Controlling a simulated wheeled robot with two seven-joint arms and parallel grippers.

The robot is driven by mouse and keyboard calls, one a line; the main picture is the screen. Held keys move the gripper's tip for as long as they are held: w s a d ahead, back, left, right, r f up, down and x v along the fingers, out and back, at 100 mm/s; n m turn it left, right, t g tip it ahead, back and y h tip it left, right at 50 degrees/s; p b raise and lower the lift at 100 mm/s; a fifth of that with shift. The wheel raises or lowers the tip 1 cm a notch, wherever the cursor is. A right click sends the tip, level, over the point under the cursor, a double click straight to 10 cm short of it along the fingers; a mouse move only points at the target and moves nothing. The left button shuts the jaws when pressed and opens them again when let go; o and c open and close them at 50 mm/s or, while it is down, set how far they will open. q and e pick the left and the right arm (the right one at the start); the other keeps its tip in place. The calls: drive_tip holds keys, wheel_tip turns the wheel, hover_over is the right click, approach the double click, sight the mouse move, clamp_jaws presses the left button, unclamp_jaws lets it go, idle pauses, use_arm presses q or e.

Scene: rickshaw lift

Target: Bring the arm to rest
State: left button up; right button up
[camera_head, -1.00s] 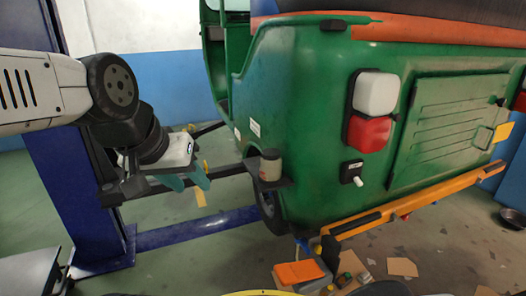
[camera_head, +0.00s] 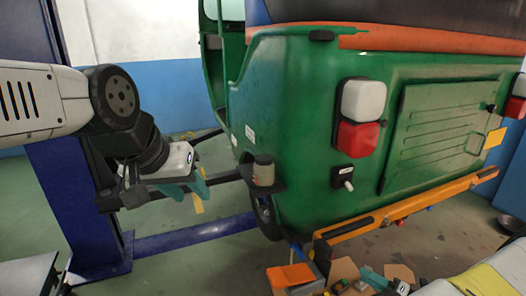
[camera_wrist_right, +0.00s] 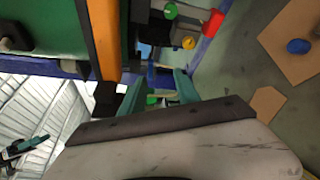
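My left arm reaches in from the left in the head view. Its gripper (camera_head: 187,188) has two teal fingers spread apart, with nothing seen between them. It hangs in front of the dark lift arm, left of a small jar (camera_head: 263,170). My right arm shows as a white and yellow part at the bottom right of the head view; its fingers are not seen there. In the right wrist view my right gripper (camera_wrist_right: 158,86) has its teal fingers apart. Floor items show beyond the gap, and nothing is clearly held.
The green rickshaw (camera_head: 300,120) stands raised, with an orange bar (camera_head: 400,208) along its rear. A blue lift post (camera_head: 78,190) stands at the left. Cardboard and small items, including an orange piece (camera_head: 290,276), lie on the floor below. A dark bowl (camera_head: 511,221) is at the right.

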drive_tip(key=a+r+n+g+h, duration=0.1)
drive_tip(key=a+r+n+g, duration=0.45)
drive_tip(key=r+n, duration=0.65)
drive_tip(key=a+r+n+g+h, duration=0.1)
drive_tip(key=a+r+n+g, duration=0.55)
drive_tip(key=r, duration=0.75)
drive_tip(key=s+a+r+n+t+h, duration=0.3)
drive_tip(key=s+r+n, duration=0.4)
drive_tip(key=r+n, duration=0.3)
drive_tip(key=s+a+r+n+t+h, duration=0.3)
drive_tip(key=s+a+r+n, duration=0.3)
drive_tip(key=r+n, duration=0.4)
drive_tip(key=shift+s+a+n+h, duration=0.3)
drive_tip(key=shift+s+n+h, duration=0.45)
drive_tip(key=shift+n, duration=0.6)
